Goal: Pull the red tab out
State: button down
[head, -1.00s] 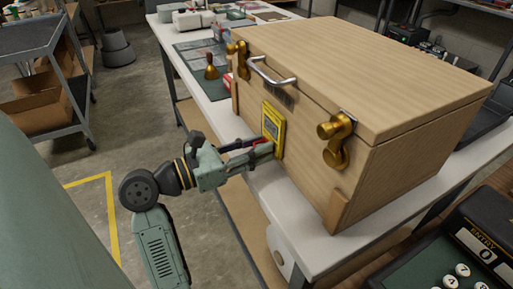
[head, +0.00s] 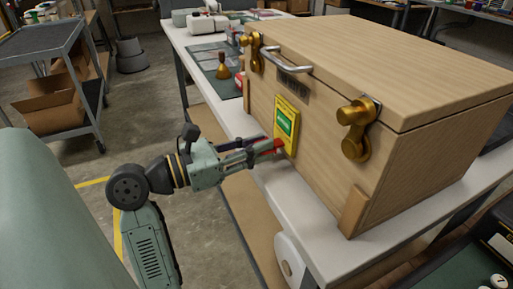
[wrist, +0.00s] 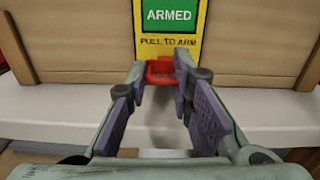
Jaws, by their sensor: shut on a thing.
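A yellow plate (head: 286,125) is on the front of the wooden crate (head: 320,150). Its green window (wrist: 168,15) reads ARMED, with PULL TO ARM printed below. The red tab (wrist: 160,79) shows just under the plate in the wrist view, between my fingertips. It also shows in the head view (head: 279,146), partly hidden by my fingers. My gripper (head: 274,147) reaches to the crate's front from the left and is shut on the red tab. I cannot tell whether the tab still touches the plate.
The crate stands on a white table (head: 325,254), with brass latches (head: 358,128) and a metal handle (head: 286,60) on its front. A brass bell (head: 223,67) stands behind it to the left. A grey cart (head: 52,80) stands at the far left. Floor between is clear.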

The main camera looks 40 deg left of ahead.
jog(key=c, duration=1.3)
grip_release()
jog(key=shift+s+d, duration=0.3)
jog(key=shift+d, duration=0.35)
jog(key=shift+a, duration=0.15)
jog(key=v, duration=1.2)
jog(key=shift+a+r, duration=0.15)
